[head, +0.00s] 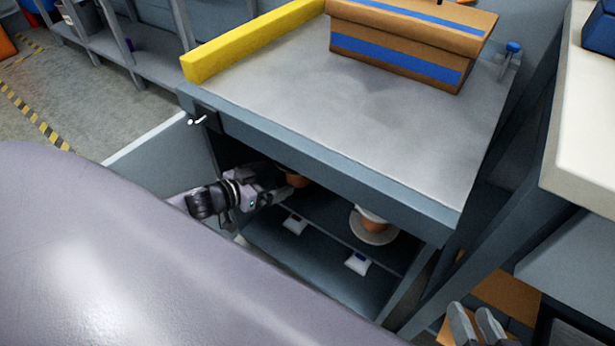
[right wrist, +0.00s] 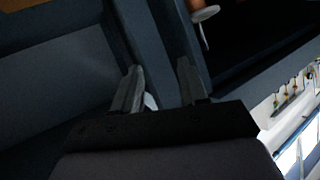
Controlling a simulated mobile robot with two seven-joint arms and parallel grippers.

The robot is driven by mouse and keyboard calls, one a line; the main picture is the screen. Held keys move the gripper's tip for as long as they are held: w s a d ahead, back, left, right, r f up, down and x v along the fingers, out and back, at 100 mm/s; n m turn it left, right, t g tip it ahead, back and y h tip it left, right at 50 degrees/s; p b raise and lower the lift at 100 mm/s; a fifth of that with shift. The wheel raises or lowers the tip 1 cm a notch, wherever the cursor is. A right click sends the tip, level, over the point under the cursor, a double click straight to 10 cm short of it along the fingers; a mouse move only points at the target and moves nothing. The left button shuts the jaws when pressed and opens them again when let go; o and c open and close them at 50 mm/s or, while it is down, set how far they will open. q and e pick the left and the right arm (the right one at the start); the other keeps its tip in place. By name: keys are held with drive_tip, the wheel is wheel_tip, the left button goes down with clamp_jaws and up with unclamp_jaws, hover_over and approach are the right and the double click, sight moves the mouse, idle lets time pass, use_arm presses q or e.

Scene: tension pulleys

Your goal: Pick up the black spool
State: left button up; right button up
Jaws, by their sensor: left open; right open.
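Two spools show in the open compartment under the grey bench top. One (head: 373,236) has a wide white flange and a copper-brown core and stands at the right; its pale rim also shows in the right wrist view (right wrist: 205,13). The other (head: 293,181), copper-brown, is mostly hidden by the bench edge and my left gripper. I cannot make out a clearly black spool. My left gripper (head: 285,193) is open inside the compartment, close to the left spool; contact cannot be told. My right gripper (head: 476,322) is open and empty, low outside the bench's right side.
The bench's front edge (head: 320,165) overhangs the compartment. Two white labels (head: 295,224) (head: 357,263) sit on the shelf front. A yellow bar (head: 250,40) and a brown box with blue stripes (head: 405,45) are on top. A beige-topped bench (head: 580,130) stands at the right.

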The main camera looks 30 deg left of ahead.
sight(286, 176)
use_arm(q)
drive_tip(key=shift+w+a+f+b, duration=0.45)
drive_tip(key=shift+w+a, duration=0.15)
drive_tip(key=shift+w, duration=0.5)
drive_tip(key=shift+b+x, duration=1.4)
drive_tip(key=shift+x, duration=1.2)
drive_tip(key=shift+w+d, duration=0.35)
drive_tip(key=shift+w, duration=0.3)
use_arm(e)
drive_tip(key=shift+w+a+f+y, duration=0.3)
drive_tip(key=shift+a+f+y, duration=0.05)
drive_tip(key=shift+a+y, duration=0.1)
drive_tip(key=shift+w+a+f+y, duration=0.3)
drive_tip(key=shift+a+y, duration=0.05)
drive_tip(key=shift+a, duration=0.1)
use_arm(q)
drive_tip(key=c, duration=1.6)
drive_tip(key=shift+r, duration=0.2)
drive_tip(key=shift+c, duration=0.2)
